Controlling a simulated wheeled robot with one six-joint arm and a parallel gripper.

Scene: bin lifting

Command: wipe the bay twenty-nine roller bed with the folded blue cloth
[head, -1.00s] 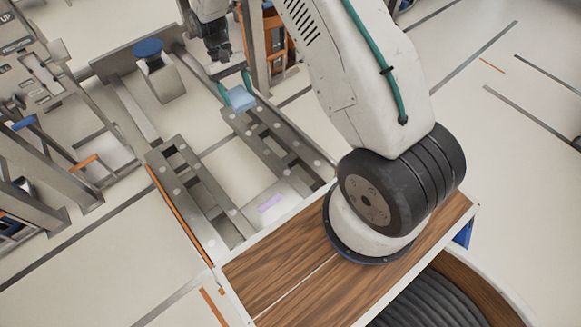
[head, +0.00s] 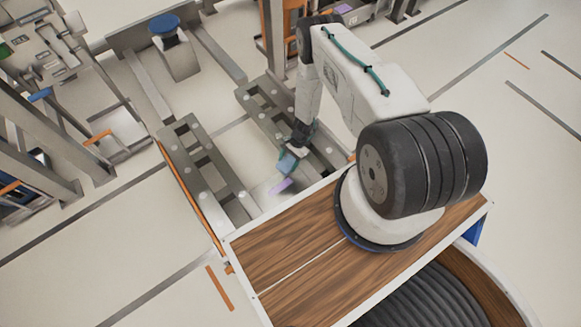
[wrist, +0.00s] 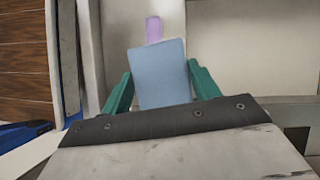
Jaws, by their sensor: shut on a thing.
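The folded blue cloth (head: 287,163) is a small light-blue block at the near end of the roller bed's right rail. My gripper (head: 291,156) is shut on it. In the wrist view the cloth (wrist: 162,75) sits between the two teal fingers of my gripper (wrist: 161,85). The roller bed has a left grey rail (head: 207,165) and a right grey rail (head: 262,110), both dotted with small pale rollers. My gripper and wrist cover part of the right rail, and whether the cloth touches it cannot be told.
A purple strip (head: 281,186) lies beside the cloth, between the rails' near ends; it also shows in the wrist view (wrist: 154,30). A blue-topped post (head: 165,25) stands at the far end. Metal frames stand at left. Pale open floor lies to the right.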

